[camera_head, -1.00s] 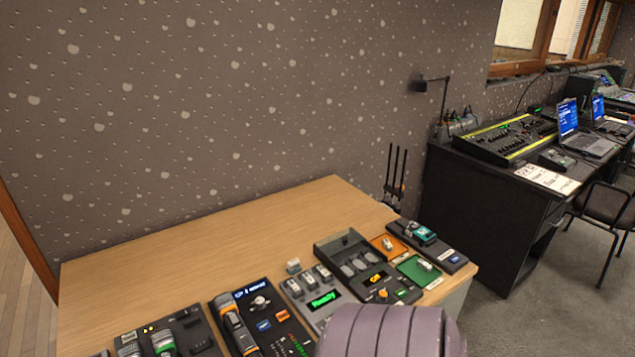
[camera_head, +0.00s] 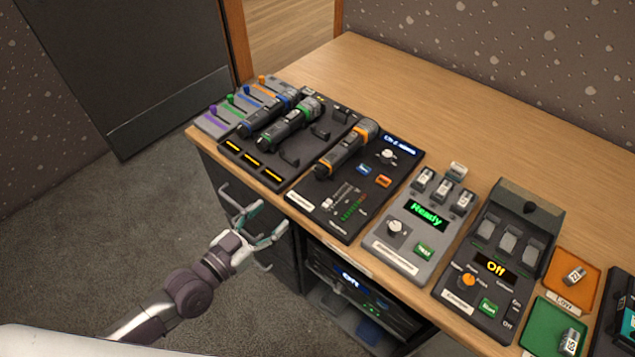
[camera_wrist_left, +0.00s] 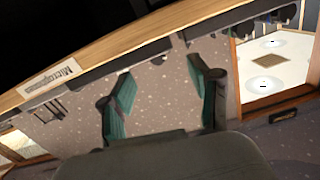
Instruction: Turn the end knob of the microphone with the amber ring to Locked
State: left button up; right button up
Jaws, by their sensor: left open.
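The microphone with the amber ring (camera_head: 346,149) lies on a black panel (camera_head: 322,207) with a round white knob, buttons and a lit display. My left gripper (camera_head: 261,229) is open and empty in front of the desk's front edge, below and left of the microphone. In the left wrist view its two green fingers (camera_wrist_left: 165,105) stand apart with nothing between them. My right gripper is not in view.
Microphones with green (camera_head: 291,124) and blue (camera_head: 268,110) rings lie on the black rack to the left. A grey "Ready" box (camera_head: 397,251) and a dark "Off" box (camera_head: 470,297) stand to the right. The desk's back (camera_head: 430,90) is clear. Drawer handles stick out below.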

pick_arm(q)
jog(key=d+r, duration=0.1)
jog(key=r, duration=0.1)
jog(key=b, duration=0.2)
send_near(318, 173)
jog(key=shift+h, duration=0.4)
jog(key=x, duration=0.7)
jog(key=shift+w+f, duration=0.25)
jog(key=shift+w+d, duration=0.4)
jog(key=shift+w, duration=0.15)
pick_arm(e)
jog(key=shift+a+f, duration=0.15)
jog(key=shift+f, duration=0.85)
pick_arm(q)
jog(key=shift+c, duration=0.3)
jog(key=c, duration=1.1)
jog(key=shift+r+m+p, duration=0.1)
jog(key=shift+m+p, duration=0.35)
jog(key=shift+m, duration=1.05)
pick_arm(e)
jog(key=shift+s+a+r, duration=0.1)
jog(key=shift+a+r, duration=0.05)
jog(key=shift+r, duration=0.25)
